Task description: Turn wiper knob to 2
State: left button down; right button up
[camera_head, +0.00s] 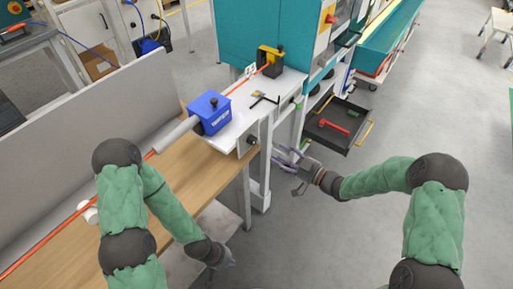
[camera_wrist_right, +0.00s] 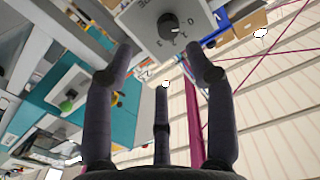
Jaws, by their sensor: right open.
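The round black knob (camera_wrist_right: 168,26) sits on a light grey panel (camera_wrist_right: 140,18) in the right wrist view, with small dial marks around it. Its pointer setting is too small to read surely. In the head view a small dark knob (camera_head: 251,139) shows on the end face of the white bench unit below the blue box. My right gripper (camera_head: 280,156) is open and empty, just right of that knob and apart from it. Its spread fingers (camera_wrist_right: 165,62) point toward the panel in the right wrist view. My left gripper (camera_head: 225,263) hangs low beside the wooden table; its jaws are unclear.
A blue box (camera_head: 209,113) with an orange cable stands on the white bench top (camera_head: 240,125). A black T-shaped tool (camera_head: 265,100) lies there. A dark tray (camera_head: 337,126) holding a red tool stands to the right. Open grey floor (camera_head: 310,235) lies between my arms.

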aim_at(255, 142)
jog(key=shift+n+y, duration=0.3)
jog(key=b+x, duration=0.3)
jog(key=x, duration=0.7)
jog(key=shift+a+r, duration=0.2)
jog(key=shift+a, duration=0.2)
jog(key=shift+c, duration=0.3)
grip_shut()
